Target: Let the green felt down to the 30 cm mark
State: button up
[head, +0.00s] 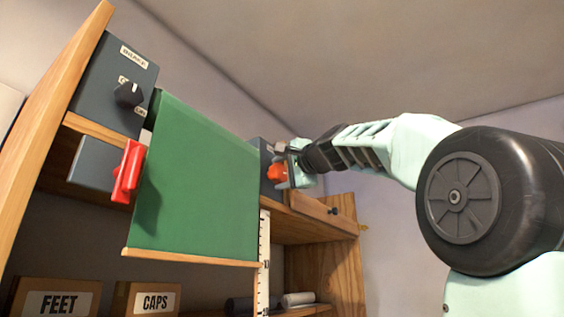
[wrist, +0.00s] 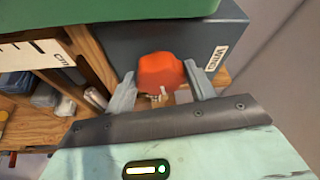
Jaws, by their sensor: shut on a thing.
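The green felt (head: 198,178) hangs as a sheet from under a dark box, with a wooden bar (head: 190,257) along its lower edge. A white ruler (head: 264,260) stands upright beside its right edge; the bar is near a mark I cannot read for sure. The ruler also shows in the wrist view (wrist: 30,55), with "cm" on it. My gripper (head: 283,172) is at the right of the felt, shut on an orange-red knob (wrist: 161,72). The knob sits by a dark box labelled "WIND" (wrist: 216,58). A red handle (head: 127,172) is at the felt's left edge.
A dark box with a black dial (head: 128,94) is at the upper left. A wooden drawer (head: 315,207) with a dark knob is just under my gripper.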

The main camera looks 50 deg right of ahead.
jog(key=m, duration=0.1)
jog(key=m+g+p, duration=0.1)
jog(key=shift+a+r+m, duration=0.1)
jog(key=shift+r+m, duration=0.1)
jog(key=shift+m, duration=0.2)
jog(key=shift+m+g+y, duration=0.4)
jog(key=shift+m+g, duration=0.1)
jog(key=shift+m, duration=0.7)
jog(key=m, duration=0.1)
jog(key=m+g+y, duration=0.1)
jog(key=shift+d+m, duration=0.25)
jog(key=shift+m, duration=0.15)
jog(key=m+y, duration=0.1)
jog(key=m, duration=0.1)
jog(key=shift+m+g, duration=0.4)
jog(key=m+y, duration=0.2)
jog(key=m, duration=0.1)
jog(key=m+y, duration=0.1)
jog(key=shift+d+g, duration=0.3)
jog(key=shift+g, duration=0.1)
jog(key=m+y, duration=0.2)
jog(key=shift+m, duration=0.3)
jog(key=shift+m+y, duration=0.9)
jog(key=shift+m, duration=0.3)
